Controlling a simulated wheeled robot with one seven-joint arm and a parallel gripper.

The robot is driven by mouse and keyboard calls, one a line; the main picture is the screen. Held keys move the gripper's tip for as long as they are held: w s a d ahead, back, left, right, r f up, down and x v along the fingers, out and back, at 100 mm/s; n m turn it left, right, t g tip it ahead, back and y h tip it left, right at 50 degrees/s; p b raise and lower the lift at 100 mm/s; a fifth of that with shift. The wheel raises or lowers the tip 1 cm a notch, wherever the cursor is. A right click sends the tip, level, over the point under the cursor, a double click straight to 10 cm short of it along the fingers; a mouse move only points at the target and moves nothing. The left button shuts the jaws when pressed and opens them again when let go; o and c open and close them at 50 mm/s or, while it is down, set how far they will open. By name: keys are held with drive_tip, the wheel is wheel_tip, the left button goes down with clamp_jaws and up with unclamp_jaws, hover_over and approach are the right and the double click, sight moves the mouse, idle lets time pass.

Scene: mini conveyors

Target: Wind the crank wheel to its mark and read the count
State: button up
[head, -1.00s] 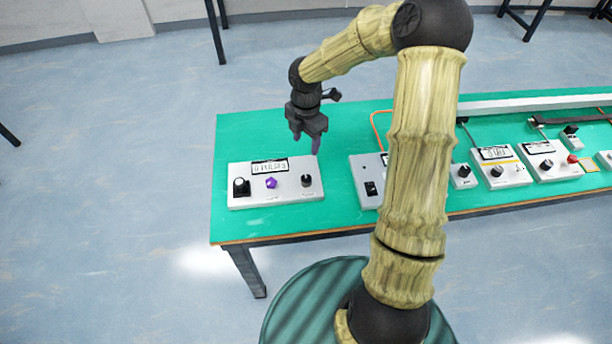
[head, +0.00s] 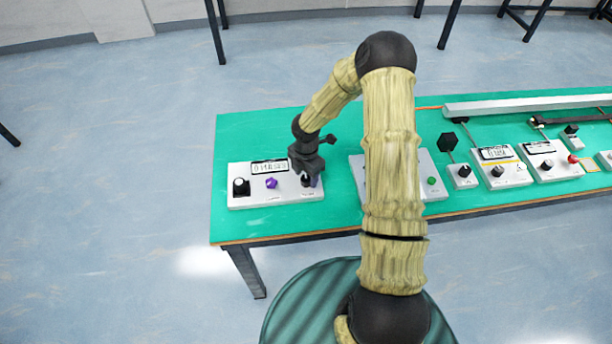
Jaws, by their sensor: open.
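A white control box (head: 250,196) stands at the left end of the green table. It carries a black-and-white knob (head: 241,187), a purple lobed knob (head: 271,183) and a black knob (head: 306,180) at its right. I cannot tell for certain which one is the crank wheel, and no mark can be made out. The display (head: 269,167) at its back edge shows characters too small to read surely. My gripper (head: 307,180) is open, pointing down at the right black knob, with its fingers at or around it. Contact cannot be told, as the gripper partly hides the knob.
A second box (head: 431,165) with a green button (head: 431,181) stands right of the gripper, partly hidden by my arm. Several smaller boxes and a rail (head: 520,103) fill the table's right side. The green tabletop (head: 250,128) behind the left box is clear.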

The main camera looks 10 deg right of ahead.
drive_tip(key=shift+f, duration=0.5)
drive_tip(key=shift+c, duration=0.4)
drive_tip(key=c, duration=0.9)
